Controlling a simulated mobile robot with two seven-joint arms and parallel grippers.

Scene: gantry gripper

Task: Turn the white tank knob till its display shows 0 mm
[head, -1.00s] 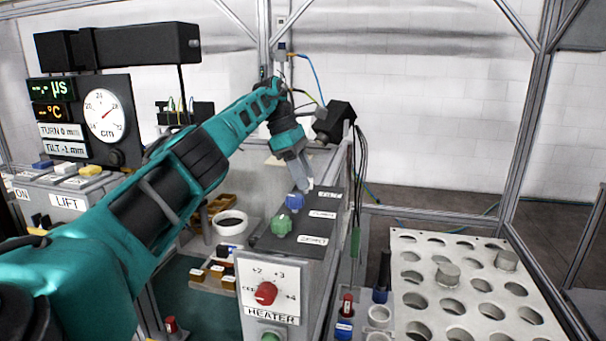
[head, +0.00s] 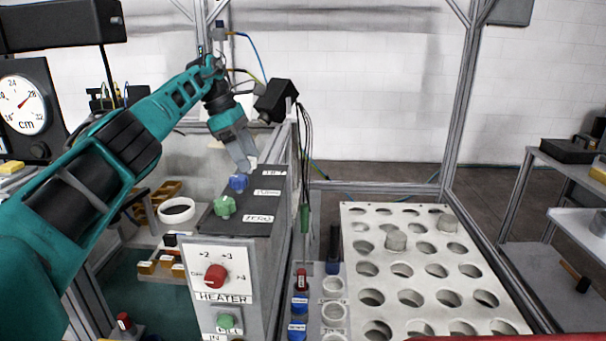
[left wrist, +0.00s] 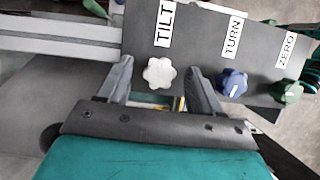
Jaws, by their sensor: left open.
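The white knob (left wrist: 159,72) sits beside the TILT label (left wrist: 164,18) on the dark sloped panel (left wrist: 205,45). In the left wrist view my left gripper (left wrist: 160,78) is open, one finger on each side of the knob, with gaps showing at both sides. In the head view my left gripper (head: 245,167) points down at the far end of the panel, and its fingers largely hide the white knob. The TILT display is out of the head view now. My right gripper is not in view.
A blue knob (left wrist: 232,83) by TURN and a green knob (left wrist: 287,92) by ZERO sit right of the white one. A heater box (head: 218,270) with a red dial stands in front. A holed rack (head: 410,255) stands to the right.

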